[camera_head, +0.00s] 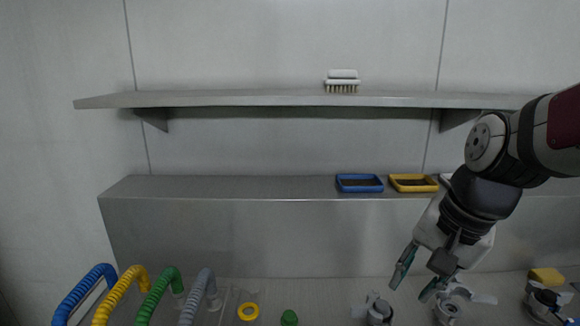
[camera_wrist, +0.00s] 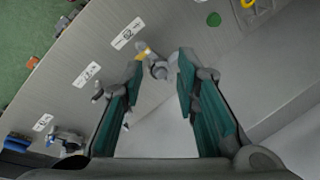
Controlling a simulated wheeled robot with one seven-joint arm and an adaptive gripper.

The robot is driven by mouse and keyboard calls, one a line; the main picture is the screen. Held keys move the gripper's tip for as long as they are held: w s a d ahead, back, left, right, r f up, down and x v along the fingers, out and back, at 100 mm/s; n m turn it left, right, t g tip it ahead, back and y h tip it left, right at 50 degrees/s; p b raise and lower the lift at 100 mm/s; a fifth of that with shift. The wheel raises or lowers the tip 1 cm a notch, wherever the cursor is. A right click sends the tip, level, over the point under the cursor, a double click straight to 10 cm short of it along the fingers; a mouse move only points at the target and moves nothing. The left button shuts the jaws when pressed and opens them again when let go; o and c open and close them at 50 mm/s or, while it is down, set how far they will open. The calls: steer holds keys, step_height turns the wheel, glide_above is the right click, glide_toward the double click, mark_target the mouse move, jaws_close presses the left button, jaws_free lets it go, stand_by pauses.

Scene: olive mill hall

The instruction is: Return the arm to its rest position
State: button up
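My gripper (camera_head: 416,281) hangs at the right of the head view, pointing down and to the left above the counter. Its two green-padded fingers are spread apart with nothing between them. In the wrist view the open fingers (camera_wrist: 160,72) frame a grey valve-like fitting (camera_wrist: 160,70) on the counter beyond the tips. The gripper appears apart from it. My arm comes in from the right edge, bent, in front of the shelf and ledge.
Grey fittings (camera_head: 379,310) stand on the counter below my gripper. A yellow sponge-like block (camera_head: 546,276) lies at right. Coloured hoses (camera_head: 162,292) rise at left. Blue (camera_head: 360,190) and yellow (camera_head: 413,190) trays sit on the ledge. A brush (camera_head: 342,86) lies on the shelf (camera_head: 230,98).

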steer(key=s+r+n+t+h, duration=0.1)
steer(key=s+r+n, duration=0.4)
steer(key=s, duration=0.5)
steer(key=n+t, duration=0.1)
steer(key=n, duration=0.1)
steer(key=shift+s+a+n+t+h, duration=0.3)
steer(key=shift+s+n+h, duration=0.05)
steer(key=shift+n+h, duration=0.05)
